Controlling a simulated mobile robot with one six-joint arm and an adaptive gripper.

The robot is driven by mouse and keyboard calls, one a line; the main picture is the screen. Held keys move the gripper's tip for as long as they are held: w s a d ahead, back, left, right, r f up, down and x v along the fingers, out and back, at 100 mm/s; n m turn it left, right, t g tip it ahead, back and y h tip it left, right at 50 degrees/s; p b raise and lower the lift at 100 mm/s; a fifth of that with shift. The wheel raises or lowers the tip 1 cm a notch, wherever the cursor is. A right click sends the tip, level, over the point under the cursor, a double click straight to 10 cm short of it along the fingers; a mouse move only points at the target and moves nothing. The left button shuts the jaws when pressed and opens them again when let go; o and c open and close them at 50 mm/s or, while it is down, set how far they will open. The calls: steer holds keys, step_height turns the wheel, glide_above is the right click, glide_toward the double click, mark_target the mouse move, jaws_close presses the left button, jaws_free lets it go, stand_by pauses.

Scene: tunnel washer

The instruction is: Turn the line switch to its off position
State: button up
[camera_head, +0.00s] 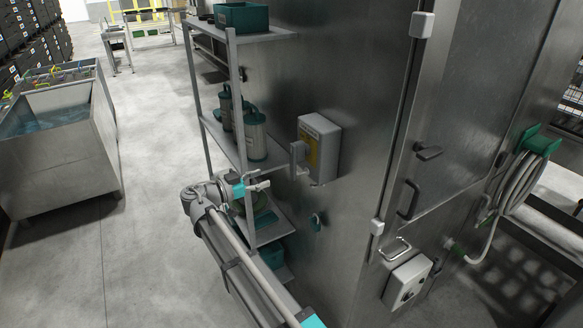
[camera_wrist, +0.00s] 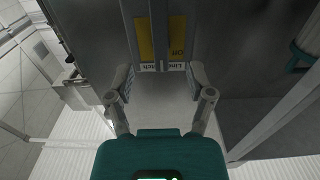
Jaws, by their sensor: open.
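The line switch (camera_head: 325,147) is a pale grey box on the steel wall of the machine, with a yellow plate and a grey handle (camera_head: 297,156) that sticks out from it and looks upright. In the wrist view, the yellow plate (camera_wrist: 177,38) and an upside-down "Line switch" label (camera_wrist: 162,67) lie ahead, with the grey handle (camera_wrist: 159,28) running along the picture's vertical. My gripper (camera_head: 263,185) is open and empty, below and left of the switch. In the wrist view, its two fingers (camera_wrist: 161,76) stand apart on either side of the label, with nothing between them. Which position the handle marks is unclear.
A shelf rack (camera_head: 228,150) with teal canisters (camera_head: 255,135) stands close behind my gripper. A small round teal button (camera_head: 317,221) is on the wall below the switch. A door with handles (camera_head: 408,198) and a green hose reel (camera_head: 537,140) are to the right.

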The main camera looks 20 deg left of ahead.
mark_target(291, 168)
steer(key=x, duration=1.1)
jaws_close()
